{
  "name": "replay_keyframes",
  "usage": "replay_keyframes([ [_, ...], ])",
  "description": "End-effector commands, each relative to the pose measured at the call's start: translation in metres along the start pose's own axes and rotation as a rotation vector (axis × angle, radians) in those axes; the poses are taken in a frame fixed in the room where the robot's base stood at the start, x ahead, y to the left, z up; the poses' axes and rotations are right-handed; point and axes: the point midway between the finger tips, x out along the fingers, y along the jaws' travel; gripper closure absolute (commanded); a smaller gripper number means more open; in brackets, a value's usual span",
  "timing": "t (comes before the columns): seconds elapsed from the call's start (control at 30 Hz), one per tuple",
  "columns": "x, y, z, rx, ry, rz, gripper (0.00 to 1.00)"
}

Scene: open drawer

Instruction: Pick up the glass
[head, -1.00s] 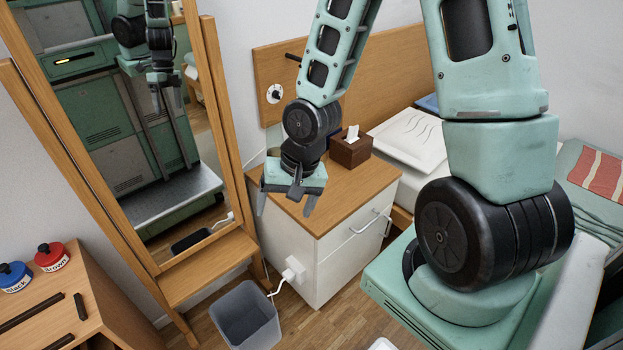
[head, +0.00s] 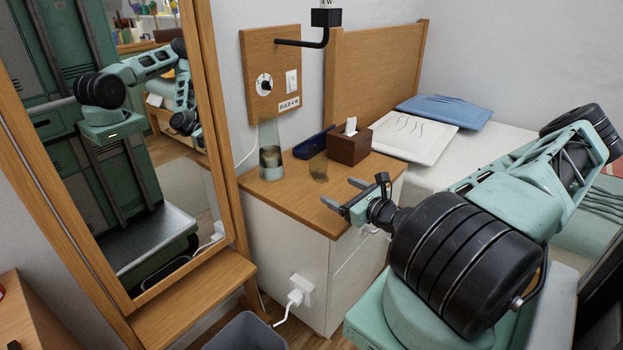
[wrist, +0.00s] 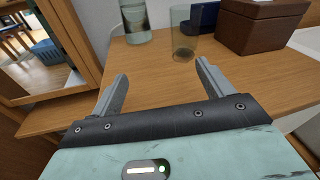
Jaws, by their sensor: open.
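A short, clear, brown-tinted glass (head: 318,167) stands upright on the wooden top of the bedside cabinet (head: 292,203). In the wrist view the glass (wrist: 184,42) is beyond my fingertips, slightly right of the middle. A taller clear vessel (head: 270,162) with something dark in it stands to its left; its lower part shows in the wrist view (wrist: 136,20). My gripper (head: 342,193) is open and empty at the cabinet's front edge, apart from the glass. Both fingers show in the wrist view (wrist: 162,71), pointing toward the glass side.
A brown tissue box (head: 349,145) stands right of the glass, with a dark blue object (head: 313,143) behind. A tall mirror (head: 150,130) stands left of the cabinet. A bin (head: 246,333) and plugged-in cable are below. The cabinet top before the glass is clear.

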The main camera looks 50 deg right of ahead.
Motion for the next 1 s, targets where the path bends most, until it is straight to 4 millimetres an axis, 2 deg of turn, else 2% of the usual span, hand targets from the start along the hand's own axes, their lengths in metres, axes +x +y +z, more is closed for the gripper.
replay_keyframes([
  [0.03,-0.005,-0.011,-0.008,0.054,-0.031,-0.055,0.20],
  [0.1,-0.010,-0.022,-0.008,0.106,-0.067,-0.106,0.20],
  [0.27,-0.009,-0.033,-0.006,0.152,-0.103,-0.150,0.20],
  [0.37,0.005,-0.035,-0.005,0.153,-0.105,-0.150,0.20],
  [0.7,0.075,-0.045,0.001,0.146,-0.100,-0.145,0.20],
  [0.8,0.091,-0.048,0.002,0.147,-0.099,-0.146,0.20],
  [1.0,0.106,-0.051,0.005,0.148,-0.098,-0.148,0.20],
])
